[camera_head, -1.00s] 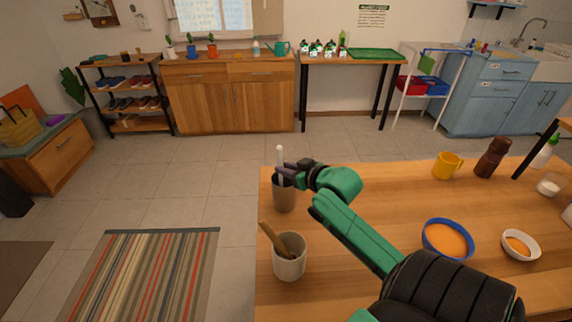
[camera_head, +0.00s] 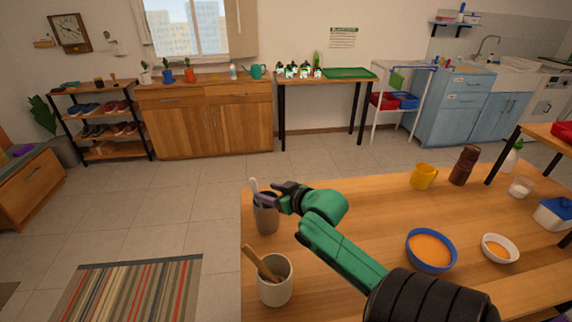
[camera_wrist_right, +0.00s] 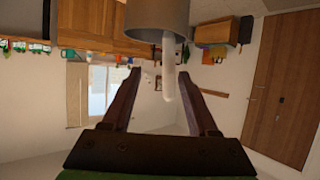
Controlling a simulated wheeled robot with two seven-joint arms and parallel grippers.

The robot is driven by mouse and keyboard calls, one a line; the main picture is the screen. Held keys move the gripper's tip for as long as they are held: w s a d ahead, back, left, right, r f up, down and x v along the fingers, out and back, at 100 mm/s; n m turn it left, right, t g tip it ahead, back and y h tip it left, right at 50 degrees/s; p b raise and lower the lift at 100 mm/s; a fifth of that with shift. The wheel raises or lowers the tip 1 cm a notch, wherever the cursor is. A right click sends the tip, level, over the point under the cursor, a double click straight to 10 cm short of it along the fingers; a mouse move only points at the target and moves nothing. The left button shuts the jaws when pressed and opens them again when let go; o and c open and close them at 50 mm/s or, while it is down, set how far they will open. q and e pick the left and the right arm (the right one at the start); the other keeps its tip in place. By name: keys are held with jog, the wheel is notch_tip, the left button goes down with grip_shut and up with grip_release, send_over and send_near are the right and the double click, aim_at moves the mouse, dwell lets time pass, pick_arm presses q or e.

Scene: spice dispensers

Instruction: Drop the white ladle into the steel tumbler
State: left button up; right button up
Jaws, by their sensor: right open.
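The steel tumbler (camera_head: 266,219) stands upright near the table's left edge. The white ladle (camera_head: 253,185) is in it, its pale handle sticking out above the rim and leaning left; its lower end is hidden inside. My right gripper (camera_head: 261,199) is just above the tumbler's rim, beside the handle. In the right wrist view the open fingers (camera_wrist_right: 159,74) have the ladle's handle (camera_wrist_right: 169,75) between them with gaps on both sides, and the tumbler (camera_wrist_right: 158,18) shows at the top. My left gripper is out of view.
A cream crock (camera_head: 276,283) with a wooden utensil stands in front of the tumbler. A blue bowl (camera_head: 431,250) and white bowl (camera_head: 500,247) of orange contents, a yellow mug (camera_head: 424,176) and a brown mill (camera_head: 465,166) are to the right. The table's left edge is close.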

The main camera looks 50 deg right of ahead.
jog(key=p+v, duration=0.8)
jog(key=v, duration=0.5)
